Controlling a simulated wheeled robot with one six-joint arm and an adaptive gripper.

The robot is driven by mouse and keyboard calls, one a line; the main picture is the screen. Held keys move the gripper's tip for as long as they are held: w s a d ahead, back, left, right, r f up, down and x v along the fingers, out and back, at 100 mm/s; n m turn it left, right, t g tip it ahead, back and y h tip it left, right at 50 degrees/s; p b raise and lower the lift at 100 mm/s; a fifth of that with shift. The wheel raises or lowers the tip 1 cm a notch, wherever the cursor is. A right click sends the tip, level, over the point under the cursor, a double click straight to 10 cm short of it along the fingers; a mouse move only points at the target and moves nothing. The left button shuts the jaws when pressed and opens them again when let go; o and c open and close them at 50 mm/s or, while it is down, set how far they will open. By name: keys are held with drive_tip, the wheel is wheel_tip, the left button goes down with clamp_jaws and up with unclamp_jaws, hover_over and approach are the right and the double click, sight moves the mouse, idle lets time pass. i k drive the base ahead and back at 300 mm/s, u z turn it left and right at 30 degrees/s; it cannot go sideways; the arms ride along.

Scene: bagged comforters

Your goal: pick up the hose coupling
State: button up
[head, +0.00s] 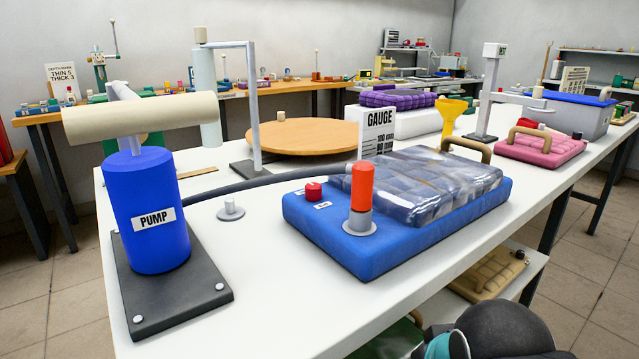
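An orange-red cylinder (362,187) stands upright in a grey collar (358,222) on the front of a blue bagged comforter (400,232); it looks like the hose coupling, but I cannot tell for sure. A dark hose (270,182) runs from behind the blue pump (150,215) toward the bag, and its far end is hidden behind the cylinder and bag. A red knob (313,190) sits on the bag, left of the cylinder. Part of my arm shows at the bottom edge, right of centre. My gripper is not in view.
A gauge sign (377,131) stands behind the bag. A small grey knobbed disc (230,209) lies on the white table (260,290). A round wooden board (308,137), yellow funnel (450,115) and pink bag (540,148) are farther back. The table front between pump and bag is clear.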

sight(362, 173)
drive_tip(key=u, duration=0.75)
drive_tip(key=k, duration=0.95)
drive_tip(key=u, duration=0.3)
